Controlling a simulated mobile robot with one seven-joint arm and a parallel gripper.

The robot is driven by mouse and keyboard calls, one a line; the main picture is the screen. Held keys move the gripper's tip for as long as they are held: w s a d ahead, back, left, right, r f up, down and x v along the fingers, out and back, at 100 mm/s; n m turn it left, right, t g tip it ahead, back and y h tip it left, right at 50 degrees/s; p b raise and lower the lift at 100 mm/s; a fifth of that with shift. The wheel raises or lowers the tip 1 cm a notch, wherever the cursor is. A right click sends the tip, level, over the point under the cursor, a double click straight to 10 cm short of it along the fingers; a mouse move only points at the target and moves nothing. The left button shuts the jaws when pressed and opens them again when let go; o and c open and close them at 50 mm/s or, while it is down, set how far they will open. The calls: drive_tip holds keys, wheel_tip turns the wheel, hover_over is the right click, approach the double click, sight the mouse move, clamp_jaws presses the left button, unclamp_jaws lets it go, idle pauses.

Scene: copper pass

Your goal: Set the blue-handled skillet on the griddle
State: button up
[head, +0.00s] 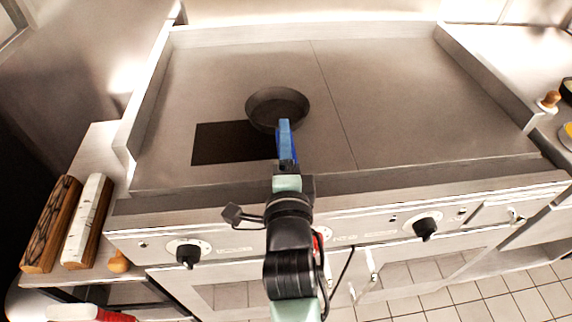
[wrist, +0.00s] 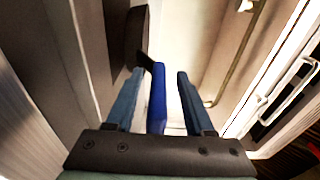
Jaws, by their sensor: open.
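The skillet (head: 277,106) is dark and round. In the head view it shows over the griddle (head: 400,100), left of the seam, and seems to rest flat on it. Its blue handle (head: 284,135) points to the front, toward my gripper (head: 286,160). In the wrist view the blue handle (wrist: 158,95) lies between the two fingers of my gripper (wrist: 160,73), with gaps showing beside it. The fingers are open. Part of the skillet's dark pan (wrist: 137,35) shows beyond the left finger.
Raised guards edge the griddle. Knobs (head: 424,228) line the front. The griddle's right half is clear.

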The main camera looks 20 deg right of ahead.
drive_tip(key=b+v, duration=0.1)
drive_tip(key=v, duration=1)
drive_tip(key=shift+s, duration=0.2)
drive_tip(key=w+a+r+n+t, duration=0.1)
drive_tip(key=w+r+n, duration=0.15)
drive_tip(key=r, duration=0.35)
drive_tip(key=w+a+r+n+t, duration=0.1)
drive_tip(key=r+n+t, duration=0.15)
drive_tip(key=r, duration=0.25)
drive_tip(key=s+a+r+n+t+y, duration=0.1)
drive_tip(key=r+n, duration=0.4)
drive_tip(key=r, duration=0.5)
drive_tip(key=s+a+r+n+t+y, duration=0.2)
drive_tip(key=a+r+n, duration=0.3)
drive_tip(key=r, duration=0.5)
drive_tip(key=s+a+r+n+t+y, duration=0.1)
drive_tip(key=a+r+n+t+y, duration=0.2)
drive_tip(key=r+n, duration=0.4)
wheel_tip(320, 180, up, 3)
drive_tip(key=shift+s+a+r+t, duration=0.1)
drive_tip(key=shift+s+a+t, duration=0.3)
drive_tip(key=shift+a+t, duration=0.15)
